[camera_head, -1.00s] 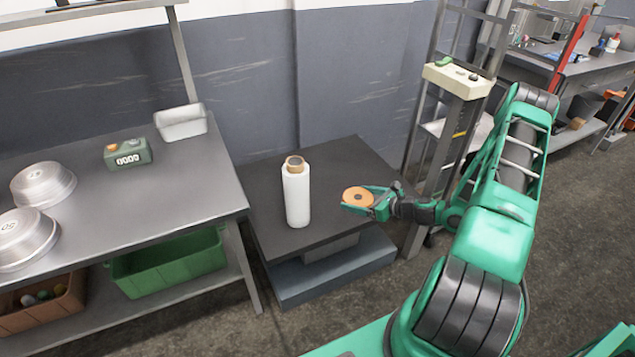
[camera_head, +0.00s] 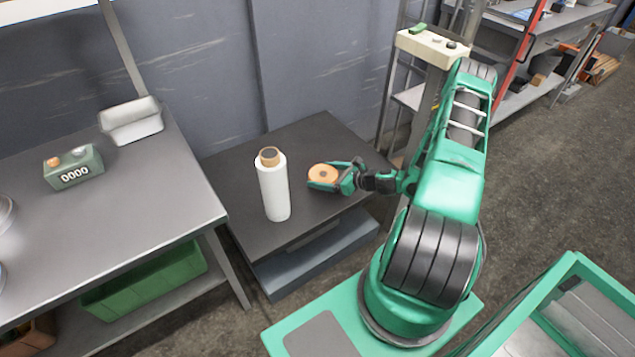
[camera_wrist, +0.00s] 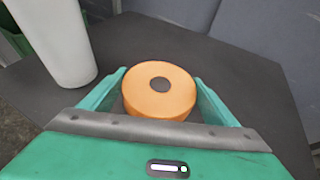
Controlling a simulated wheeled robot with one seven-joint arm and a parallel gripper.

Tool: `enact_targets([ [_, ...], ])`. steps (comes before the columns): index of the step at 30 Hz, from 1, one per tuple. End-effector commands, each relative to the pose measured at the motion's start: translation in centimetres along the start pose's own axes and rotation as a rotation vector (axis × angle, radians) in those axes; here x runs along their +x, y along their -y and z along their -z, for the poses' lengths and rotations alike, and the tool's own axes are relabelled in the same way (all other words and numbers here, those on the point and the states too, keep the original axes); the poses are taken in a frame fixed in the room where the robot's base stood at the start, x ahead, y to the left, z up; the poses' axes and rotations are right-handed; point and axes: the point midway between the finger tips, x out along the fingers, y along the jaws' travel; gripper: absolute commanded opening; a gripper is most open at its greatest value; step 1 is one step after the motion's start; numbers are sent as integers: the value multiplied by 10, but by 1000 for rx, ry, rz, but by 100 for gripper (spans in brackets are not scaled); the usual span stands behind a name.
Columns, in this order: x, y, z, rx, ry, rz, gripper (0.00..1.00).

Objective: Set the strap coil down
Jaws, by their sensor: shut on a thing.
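The strap coil (camera_head: 323,174) is a flat orange ring with a dark centre hole. It lies level between the fingers of my gripper (camera_head: 335,177), which is shut on it. In the wrist view the coil (camera_wrist: 160,98) shows between the two green fingers, with the dark tabletop behind it. The coil is over the low dark table (camera_head: 325,135), right of the white roll. I cannot tell whether its underside touches the tabletop.
A tall white roll (camera_head: 273,188) stands upright on the same table, close left of the coil. A workbench (camera_head: 150,215) at left holds a counter box (camera_head: 74,167) and a pale tray (camera_head: 132,122). The table's back part is clear.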

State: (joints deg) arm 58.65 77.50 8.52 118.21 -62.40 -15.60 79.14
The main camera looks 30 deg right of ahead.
Motion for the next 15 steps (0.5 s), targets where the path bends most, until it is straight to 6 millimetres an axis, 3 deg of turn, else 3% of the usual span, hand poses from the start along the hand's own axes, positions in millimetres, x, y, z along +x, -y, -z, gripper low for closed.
enact_targets([
  [8, 8, 0, 18, 0, 1, 0, 53],
  [15, 20, 0, 46, 0, 0, 0, 53],
])
